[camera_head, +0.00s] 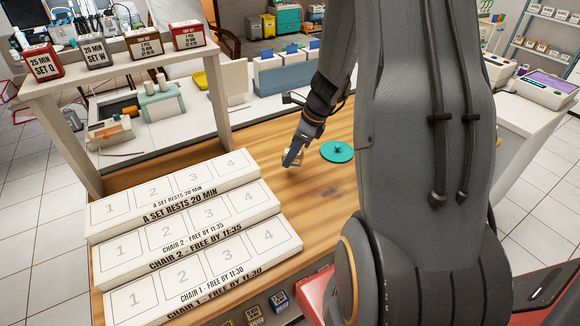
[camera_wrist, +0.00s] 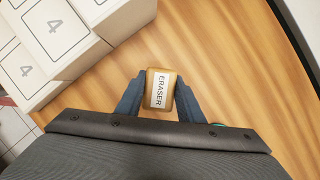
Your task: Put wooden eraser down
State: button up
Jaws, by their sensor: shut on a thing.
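The wooden eraser (camera_wrist: 160,89) is a small tan block with a white label reading ERASER. In the wrist view my gripper (camera_wrist: 160,92) is shut on it, one finger on each side. In the head view my gripper (camera_head: 291,160) is low over the wooden table (camera_head: 318,200), just right of the white numbered boards. The eraser is mostly hidden behind the fingers there. I cannot tell whether the eraser touches the table.
White numbered boards (camera_head: 205,278) lie to the left, with their number 4 ends near my gripper. A teal round disc (camera_head: 337,151) with a knob lies to the right. A shelf with small labelled boxes (camera_head: 93,50) stands at the back left. Bare wood lies in front of the disc.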

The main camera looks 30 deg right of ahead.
aim_at(292, 176)
jog(key=shift+f, duration=2.6)
jog(key=shift+f, duration=0.15)
jog(key=o, duration=1)
jog(key=shift+s, duration=0.1)
